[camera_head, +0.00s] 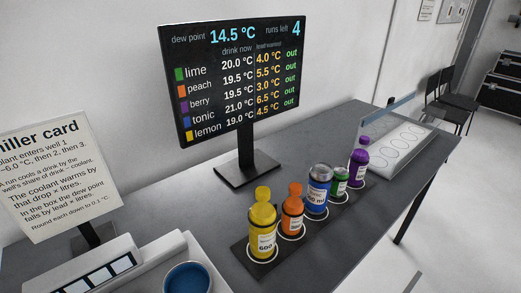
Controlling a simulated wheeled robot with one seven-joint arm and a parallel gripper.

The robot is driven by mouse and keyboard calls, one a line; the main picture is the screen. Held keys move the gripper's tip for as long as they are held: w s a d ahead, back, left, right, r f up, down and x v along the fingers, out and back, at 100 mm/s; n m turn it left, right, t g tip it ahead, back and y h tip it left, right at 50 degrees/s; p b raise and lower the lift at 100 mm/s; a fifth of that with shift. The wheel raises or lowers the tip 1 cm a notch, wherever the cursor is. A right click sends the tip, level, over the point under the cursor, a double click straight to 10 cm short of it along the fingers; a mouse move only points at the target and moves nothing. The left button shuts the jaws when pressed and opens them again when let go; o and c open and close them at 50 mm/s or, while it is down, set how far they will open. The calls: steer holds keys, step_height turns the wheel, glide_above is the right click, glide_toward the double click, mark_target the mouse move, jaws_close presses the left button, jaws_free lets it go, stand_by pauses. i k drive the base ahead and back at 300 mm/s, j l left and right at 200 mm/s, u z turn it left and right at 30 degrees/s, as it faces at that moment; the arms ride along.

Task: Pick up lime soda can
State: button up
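The lime soda can is most likely the small green can (341,182), second from the far end of a row of drinks on the dark table. The blue can (318,190) stands just left of it and hides part of it. The purple bottle (359,163) stands close on its right and a little behind. The cans and bottles stand upright on a dark strip with white rings. My gripper is not in view.
An orange bottle (292,211) and a yellow bottle (262,228) stand nearer in the row. Behind is a screen (233,80) on a stand. A pale tray with rings and a clear panel (392,115) lies at the far right. A chiller card (46,172) and white unit (75,268) are left.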

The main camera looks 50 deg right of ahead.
mark_target(338, 188)
steer(key=z, duration=1.15)
